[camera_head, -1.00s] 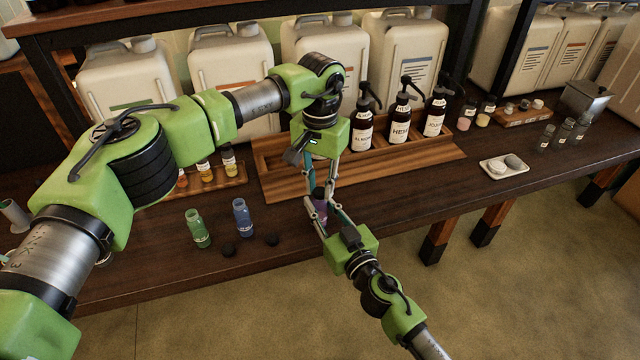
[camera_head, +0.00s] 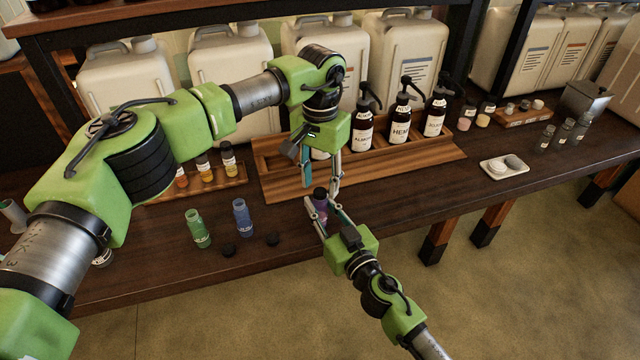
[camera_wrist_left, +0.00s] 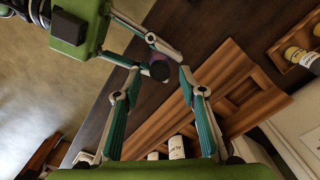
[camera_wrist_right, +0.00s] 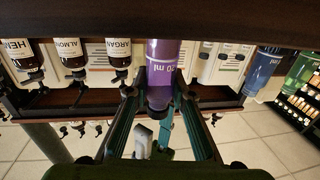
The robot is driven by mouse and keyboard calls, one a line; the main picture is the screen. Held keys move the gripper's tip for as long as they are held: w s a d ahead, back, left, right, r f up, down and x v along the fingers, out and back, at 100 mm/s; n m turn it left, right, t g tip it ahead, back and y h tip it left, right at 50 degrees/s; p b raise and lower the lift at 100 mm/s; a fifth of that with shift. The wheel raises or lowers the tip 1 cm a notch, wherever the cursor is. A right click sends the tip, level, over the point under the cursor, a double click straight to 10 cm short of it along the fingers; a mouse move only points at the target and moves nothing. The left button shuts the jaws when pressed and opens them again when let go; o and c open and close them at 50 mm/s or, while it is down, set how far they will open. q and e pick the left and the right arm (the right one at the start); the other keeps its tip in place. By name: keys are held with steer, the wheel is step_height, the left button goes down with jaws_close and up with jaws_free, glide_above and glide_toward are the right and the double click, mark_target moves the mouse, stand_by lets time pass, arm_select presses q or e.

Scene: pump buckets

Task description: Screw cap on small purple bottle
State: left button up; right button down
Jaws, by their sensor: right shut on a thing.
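The small purple bottle (camera_head: 321,208) stands upright in my right gripper (camera_head: 320,213), whose fingers are shut around its body. A black cap (camera_head: 320,191) sits on the bottle's mouth; whether it is fully tight cannot be told. In the right wrist view the bottle (camera_wrist_right: 164,62) looks upside down, with its cap (camera_wrist_right: 158,98) at the lower end. My left gripper (camera_head: 323,181) is open and empty just above and behind the cap. In the left wrist view the cap (camera_wrist_left: 159,70) shows beyond the gap between its spread fingers.
A green bottle (camera_head: 199,229) and a blue bottle (camera_head: 242,218) stand uncapped to the left. Two black caps (camera_head: 229,250) (camera_head: 272,239) lie near them. A wooden tray (camera_head: 420,160) with brown pump bottles is behind.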

arm_select(q)
steer(key=shift+r, duration=1.6)
steer(key=shift+c, duration=0.5)
